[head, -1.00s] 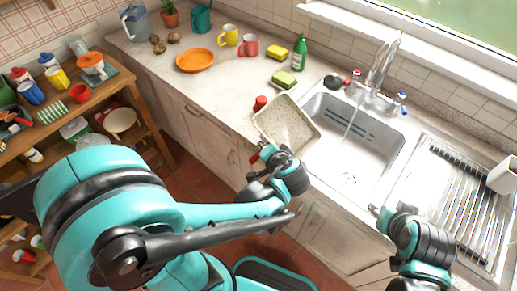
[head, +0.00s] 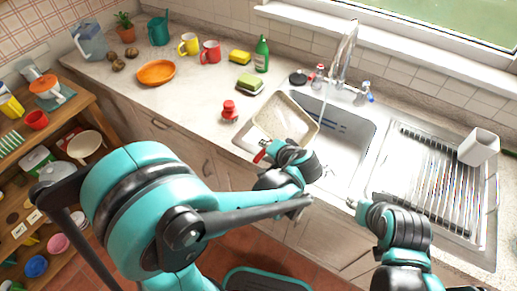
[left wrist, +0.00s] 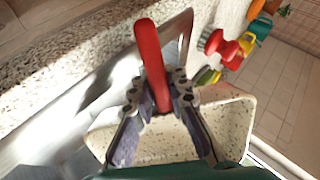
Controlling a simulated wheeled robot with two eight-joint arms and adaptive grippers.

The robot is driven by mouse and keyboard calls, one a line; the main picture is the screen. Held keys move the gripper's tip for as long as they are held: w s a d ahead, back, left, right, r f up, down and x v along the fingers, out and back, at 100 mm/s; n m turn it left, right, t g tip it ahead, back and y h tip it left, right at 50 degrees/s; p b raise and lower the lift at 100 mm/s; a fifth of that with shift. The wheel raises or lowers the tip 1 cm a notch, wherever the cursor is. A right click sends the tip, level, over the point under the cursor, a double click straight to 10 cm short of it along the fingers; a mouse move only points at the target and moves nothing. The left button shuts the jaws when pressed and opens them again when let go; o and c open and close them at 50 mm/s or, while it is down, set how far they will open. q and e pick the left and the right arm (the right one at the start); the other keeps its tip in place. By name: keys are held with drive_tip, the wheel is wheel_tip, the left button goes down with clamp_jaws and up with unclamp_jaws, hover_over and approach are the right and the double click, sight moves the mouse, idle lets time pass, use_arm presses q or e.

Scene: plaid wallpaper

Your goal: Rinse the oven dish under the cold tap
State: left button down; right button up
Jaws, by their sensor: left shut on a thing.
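The oven dish (head: 288,117) is a cream speckled rectangular tray, tilted at the sink's left side. My left gripper (head: 268,150) is at its near edge, shut on a red bar-like part that looks like the dish's handle. In the left wrist view the red part (left wrist: 149,55) stands between the fingers, with the dish (left wrist: 238,118) beyond them. Water (head: 324,100) runs from the tap (head: 346,50) close to the dish's right edge; contact is unclear. The blue-marked knob (head: 367,92) is right of the spout. My right gripper (head: 355,204) is by the sink's front edge, its fingers unclear.
The sink (head: 345,150) is open right of the dish. A ribbed drainer (head: 425,175) with a white container (head: 479,147) lies further right. A red brush (head: 229,108), sponge (head: 250,84), green bottle (head: 262,55), mugs and orange bowl (head: 156,72) stand on the counter.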

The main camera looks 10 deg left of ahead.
sight(304, 139)
use_arm(q)
drive_tip(key=w+d, duration=0.1)
drive_tip(key=d, duration=0.1)
drive_tip(key=w+d+f+b, duration=0.1)
drive_tip(key=w+d, duration=0.1)
drive_tip(key=shift+w+f, duration=0.15)
drive_tip(key=shift+w, duration=0.05)
drive_tip(key=shift+w+d+f, duration=0.15)
drive_tip(key=shift+w+d, duration=0.2)
drive_tip(key=shift+d, duration=0.25)
drive_tip(key=w+d, duration=0.1)
drive_tip(key=w+d+f+b, duration=0.1)
drive_tip(key=w+d, duration=0.1)
drive_tip(key=shift+d+f, duration=0.15)
drive_tip(key=shift+w+d+f+b, duration=0.25)
drive_tip(key=shift+w+d+b, duration=0.3)
drive_tip(key=shift+w+d, duration=0.5)
drive_tip(key=shift+s+d, duration=0.1)
drive_tip(key=shift+s, duration=0.1)
drive_tip(key=shift+s+d, duration=0.3)
drive_tip(key=shift+w, duration=0.1)
